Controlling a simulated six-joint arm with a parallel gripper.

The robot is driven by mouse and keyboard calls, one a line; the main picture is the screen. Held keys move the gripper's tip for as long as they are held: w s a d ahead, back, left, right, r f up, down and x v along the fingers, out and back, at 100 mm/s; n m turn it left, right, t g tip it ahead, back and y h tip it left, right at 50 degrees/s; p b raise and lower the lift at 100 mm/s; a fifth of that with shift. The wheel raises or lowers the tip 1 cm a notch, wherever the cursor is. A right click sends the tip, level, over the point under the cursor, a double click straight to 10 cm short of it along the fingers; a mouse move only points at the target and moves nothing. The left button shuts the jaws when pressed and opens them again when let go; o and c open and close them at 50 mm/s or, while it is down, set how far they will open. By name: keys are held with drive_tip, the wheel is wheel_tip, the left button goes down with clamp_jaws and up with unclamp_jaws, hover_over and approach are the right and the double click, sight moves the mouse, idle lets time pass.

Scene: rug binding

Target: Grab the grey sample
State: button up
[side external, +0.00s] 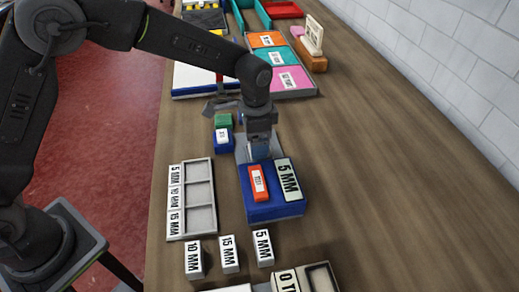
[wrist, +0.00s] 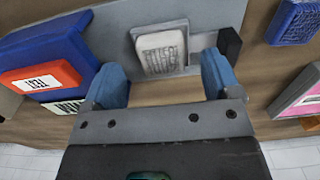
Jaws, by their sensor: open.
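The grey sample (wrist: 146,64), a small block with a printed white label, lies on a grey plate (wrist: 100,35) in the wrist view. My gripper (wrist: 163,80) is open, with its blue fingertips apart toward the left and right of the sample and nearer the camera. I cannot tell whether either finger touches it. In the side view my gripper (side external: 260,150) points down over the grey plate (side external: 241,152), just behind the blue block, and hides the grey sample there.
A blue block (side external: 275,210) bearing an orange sample (side external: 258,183) and a "5 MM" piece (side external: 288,178) stands close in front. A grey three-slot tray (side external: 200,194) is to the left. The table's right side is clear.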

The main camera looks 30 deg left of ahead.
drive_tip(key=shift+f, duration=1.3)
drive_tip(key=shift+c, duration=0.5)
drive_tip(key=c, duration=1)
